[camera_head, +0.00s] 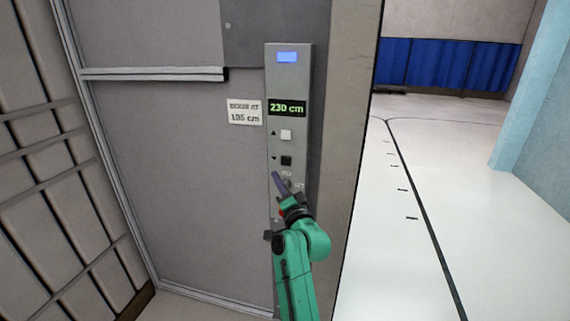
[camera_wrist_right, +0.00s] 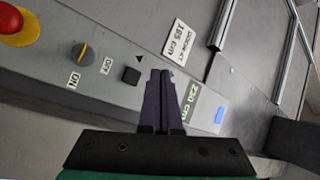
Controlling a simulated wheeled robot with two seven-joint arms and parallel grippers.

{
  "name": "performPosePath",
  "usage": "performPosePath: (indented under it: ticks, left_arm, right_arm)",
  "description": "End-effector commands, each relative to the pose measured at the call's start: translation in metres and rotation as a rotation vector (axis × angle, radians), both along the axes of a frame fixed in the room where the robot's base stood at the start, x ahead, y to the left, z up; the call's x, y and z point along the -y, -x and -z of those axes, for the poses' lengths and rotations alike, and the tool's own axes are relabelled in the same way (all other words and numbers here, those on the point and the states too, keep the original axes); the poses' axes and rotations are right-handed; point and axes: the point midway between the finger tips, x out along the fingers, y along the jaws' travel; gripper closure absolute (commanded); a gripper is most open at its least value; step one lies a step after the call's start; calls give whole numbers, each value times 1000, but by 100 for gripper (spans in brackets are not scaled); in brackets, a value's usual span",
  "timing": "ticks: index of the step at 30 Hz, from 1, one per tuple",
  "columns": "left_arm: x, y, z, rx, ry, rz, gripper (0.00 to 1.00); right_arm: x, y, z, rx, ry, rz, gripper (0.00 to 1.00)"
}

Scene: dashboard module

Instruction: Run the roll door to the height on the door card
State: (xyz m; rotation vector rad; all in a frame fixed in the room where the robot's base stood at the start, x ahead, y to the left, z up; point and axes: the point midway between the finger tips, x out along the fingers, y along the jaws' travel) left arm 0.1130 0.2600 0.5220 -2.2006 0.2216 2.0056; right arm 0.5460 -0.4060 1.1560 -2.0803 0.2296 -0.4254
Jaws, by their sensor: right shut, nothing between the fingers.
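A grey control panel (camera_head: 295,90) stands on the wall with a green-lit display (camera_head: 287,108) reading 230 cm. The door card (camera_head: 245,112) left of it gives a height in cm that looks like 195 or 185; the middle digit is unclear. A white up button (camera_head: 286,135) sits above a black down button (camera_head: 286,160), also in the wrist view (camera_wrist_right: 131,75). My right gripper (camera_head: 277,175) is shut and empty, its tips just below the black button in the head view. In the wrist view its fingers (camera_wrist_right: 161,76) cover the white button. I cannot surely identify the roll door.
A rotary switch (camera_wrist_right: 84,52) marked ON and OFF and a red stop button (camera_wrist_right: 17,22) sit lower on the panel. Open white floor (camera_head: 450,190) lies to the right, past the wall edge.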

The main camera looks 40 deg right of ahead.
Motion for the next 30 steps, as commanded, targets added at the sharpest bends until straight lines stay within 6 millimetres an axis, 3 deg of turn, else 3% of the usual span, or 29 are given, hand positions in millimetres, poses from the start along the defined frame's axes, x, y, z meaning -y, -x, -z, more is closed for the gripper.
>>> performPosePath:
  ticks: [9, 15, 30]
  left_arm:
    - [0, -1, 25, 1, 0, 0, 27]
    - [0, -1, 28, 1, 0, 0, 27]
    - [0, -1, 28, 1, 0, 0, 27]
  right_arm:
    - [40, -27, 3, 1, 1, 2, 100]
    - [57, -39, 1, 0, 1, 0, 100]
    - [60, -42, 0, -1, 0, 0, 100]
